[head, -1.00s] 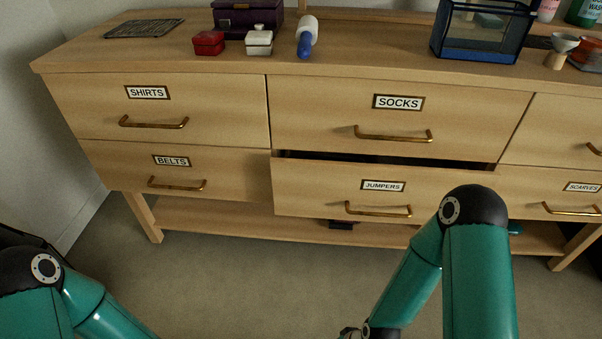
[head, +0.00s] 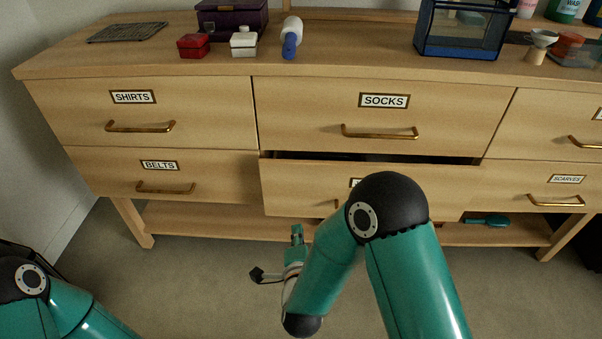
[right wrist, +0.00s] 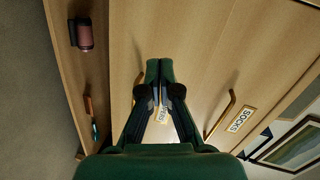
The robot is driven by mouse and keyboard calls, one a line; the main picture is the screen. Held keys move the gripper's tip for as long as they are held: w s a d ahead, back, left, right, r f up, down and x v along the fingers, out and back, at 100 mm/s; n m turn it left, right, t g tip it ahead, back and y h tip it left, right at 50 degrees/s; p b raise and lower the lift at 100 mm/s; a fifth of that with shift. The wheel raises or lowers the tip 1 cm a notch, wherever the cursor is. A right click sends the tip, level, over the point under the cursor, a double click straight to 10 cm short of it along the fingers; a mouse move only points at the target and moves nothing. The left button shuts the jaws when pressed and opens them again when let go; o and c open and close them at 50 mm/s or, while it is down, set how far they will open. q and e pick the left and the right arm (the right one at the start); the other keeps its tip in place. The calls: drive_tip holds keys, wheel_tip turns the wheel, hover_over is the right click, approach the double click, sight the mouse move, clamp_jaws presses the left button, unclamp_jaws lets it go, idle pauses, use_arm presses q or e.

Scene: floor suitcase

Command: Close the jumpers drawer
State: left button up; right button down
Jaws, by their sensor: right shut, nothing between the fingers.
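The jumpers drawer (head: 300,188) is in the lower middle of the dresser and stands partly open, with a dark gap along its top edge under the socks drawer. My right forearm hides most of its label and handle in the head view. Part of its label (right wrist: 163,115) shows between the fingers in the right wrist view. My right gripper (head: 297,232) is shut and empty, pointing up in front of the lower edge of the drawer. Its closed fingertips (right wrist: 160,70) show against the wood in the right wrist view. My left gripper is out of view.
The socks drawer (head: 310,120), shirts drawer (head: 80,110), belts drawer (head: 100,175) and scarves drawer (head: 510,185) look shut. A low shelf (head: 200,222) runs beneath, with a teal item (head: 487,221) on it. Boxes and a glass case (head: 462,30) stand on top. Floor in front is clear.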

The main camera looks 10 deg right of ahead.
sight(300, 166)
wheel_tip(300, 166, up, 6)
drive_tip(key=r+m+t+h, duration=0.1)
drive_tip(key=m+t+h, duration=0.1)
drive_tip(key=m, duration=0.1)
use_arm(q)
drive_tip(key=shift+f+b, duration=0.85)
use_arm(e)
drive_tip(key=x, duration=1.4)
drive_tip(key=shift+a+f, duration=0.1)
drive_tip(key=shift+a, duration=0.15)
